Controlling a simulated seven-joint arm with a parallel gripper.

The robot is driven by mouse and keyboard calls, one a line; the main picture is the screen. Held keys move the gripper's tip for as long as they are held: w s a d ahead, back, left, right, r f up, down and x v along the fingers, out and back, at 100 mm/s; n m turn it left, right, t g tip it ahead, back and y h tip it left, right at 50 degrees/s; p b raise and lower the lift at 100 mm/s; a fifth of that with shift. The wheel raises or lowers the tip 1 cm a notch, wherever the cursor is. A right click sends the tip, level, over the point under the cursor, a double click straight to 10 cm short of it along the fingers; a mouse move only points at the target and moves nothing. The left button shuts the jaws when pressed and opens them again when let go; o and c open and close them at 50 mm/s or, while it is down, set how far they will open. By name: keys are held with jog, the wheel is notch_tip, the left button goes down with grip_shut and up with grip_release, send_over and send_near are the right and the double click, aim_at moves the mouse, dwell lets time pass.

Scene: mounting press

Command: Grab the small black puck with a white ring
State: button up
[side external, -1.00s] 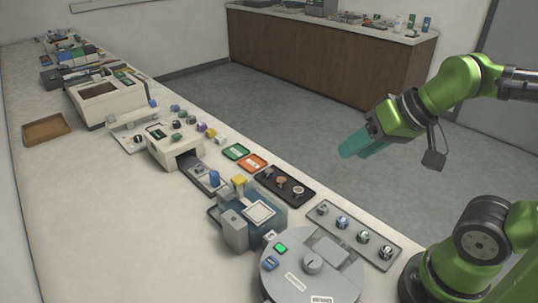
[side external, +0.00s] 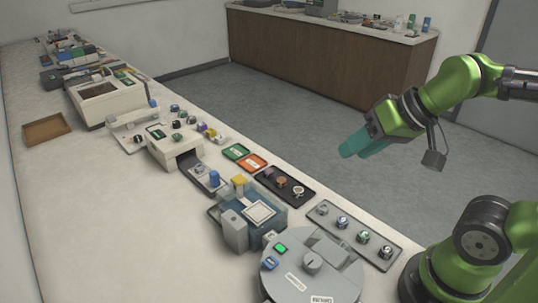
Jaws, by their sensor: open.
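Several small dark pucks with pale markings stand in a row on a grey tray (side external: 373,228) near my base. They include a puck at the back (side external: 322,210), two in the middle (side external: 342,222) and one at the front (side external: 386,252). Another small dark piece with a whitish ring (side external: 298,191) sits at the right end of a black tray (side external: 304,201). I cannot tell for sure which is the black puck with a white ring. My gripper (side external: 348,150) has teal fingers, is open and hangs empty above the floor side of the bench, well away from the pucks.
A round grey machine (side external: 330,290) stands beside the grey tray. A blue-grey press (side external: 235,230) stands left of the black tray. Green (side external: 236,152) and orange (side external: 252,163) trays lie behind. The bench's left side is mostly clear, with a brown tray (side external: 45,128) farther back.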

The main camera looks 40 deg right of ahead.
dwell(0.3)
jog(key=m+g+h, duration=0.2)
jog(key=m+g, duration=0.5)
jog(key=m, duration=2.2)
send_over(298, 189)
notch_tip(298, 189, down, 18)
jog(key=shift+s+a+f, duration=0.1)
jog(key=shift+s+a, duration=0.05)
jog(key=shift+f, duration=2.7)
